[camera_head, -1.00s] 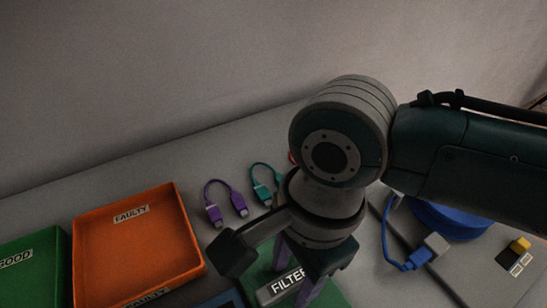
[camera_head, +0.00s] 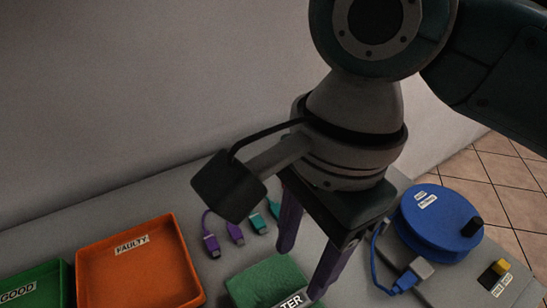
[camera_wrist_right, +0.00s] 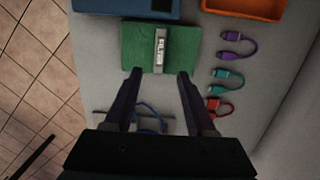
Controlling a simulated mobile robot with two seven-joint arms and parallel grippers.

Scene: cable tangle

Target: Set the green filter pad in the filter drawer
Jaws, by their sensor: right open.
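The green filter pad (camera_head: 262,278) lies on the grey table, low in the head view. A grey bar labelled FILTER (camera_head: 291,301) sits across its middle; both also show in the right wrist view, the pad (camera_wrist_right: 135,46) and the bar (camera_wrist_right: 160,47). My right gripper (camera_head: 303,272) is open and empty, with its purple fingers pointing down over the pad area. In the right wrist view its fingertips (camera_wrist_right: 160,74) are spread by the pad's near edge. A blue box (camera_wrist_right: 112,6) stands beyond the pad, cut off by the frame; I cannot tell whether it is the filter drawer. My left gripper is out of view.
An orange FAULTY tray (camera_head: 190,272) and a green GOOD tray (camera_head: 62,283) stand at the left. Purple (camera_head: 211,243), teal (camera_head: 258,224) and red (camera_wrist_right: 213,104) cables lie beside the pad. A blue round device (camera_head: 436,213) and a blue cable (camera_head: 404,282) are at the right.

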